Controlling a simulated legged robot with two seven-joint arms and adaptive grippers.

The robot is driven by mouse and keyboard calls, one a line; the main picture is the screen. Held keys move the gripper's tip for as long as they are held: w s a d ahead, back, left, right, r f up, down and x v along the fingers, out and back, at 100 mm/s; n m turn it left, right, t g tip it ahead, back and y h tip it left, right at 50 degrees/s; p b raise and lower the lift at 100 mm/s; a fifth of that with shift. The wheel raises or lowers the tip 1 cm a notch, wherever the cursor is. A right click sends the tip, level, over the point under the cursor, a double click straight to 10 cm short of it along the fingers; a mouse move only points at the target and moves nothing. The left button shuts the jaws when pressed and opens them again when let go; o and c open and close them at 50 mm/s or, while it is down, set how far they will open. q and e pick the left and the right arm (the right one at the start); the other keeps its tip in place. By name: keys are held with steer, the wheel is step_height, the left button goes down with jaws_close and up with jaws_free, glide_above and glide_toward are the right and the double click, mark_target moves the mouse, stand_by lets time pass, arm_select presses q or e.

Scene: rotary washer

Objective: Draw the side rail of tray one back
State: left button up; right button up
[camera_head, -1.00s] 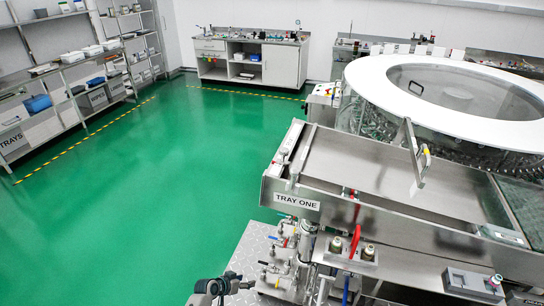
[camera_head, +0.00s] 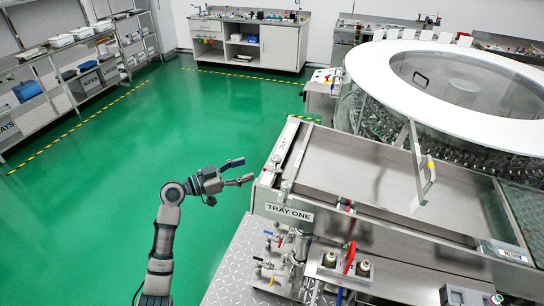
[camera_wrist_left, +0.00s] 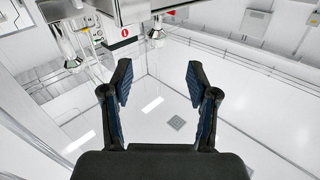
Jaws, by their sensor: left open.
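Tray one is a long steel tray (camera_head: 370,180) with a "TRAY ONE" label (camera_head: 289,213) on its front left corner. A light rail (camera_head: 284,146) with lettering runs along its left end. My right gripper is not in view.
A round washer with a white rim (camera_head: 370,70) stands behind the tray. Below the label are valves and pipes (camera_head: 280,250) over a diamond-plate step (camera_head: 232,265). A red lever (camera_head: 350,258) sticks up at the front. Green floor (camera_head: 110,200) is open to the left.

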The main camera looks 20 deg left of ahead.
mark_target(275, 160)
arm_select(q)
steer(key=p+x, duration=0.1)
steer(key=x, duration=0.4)
steer(key=p+x, duration=0.1)
steer(key=x, duration=0.4)
steer(key=shift+d+r, duration=0.15)
steer(key=shift+d, duration=0.4)
steer(key=shift+w+d, duration=0.1)
steer(key=shift+w, duration=0.2)
steer(key=shift+a, duration=0.35)
steer(key=shift+c, duration=0.5)
steer(key=shift+d, duration=0.25)
jaws_close()
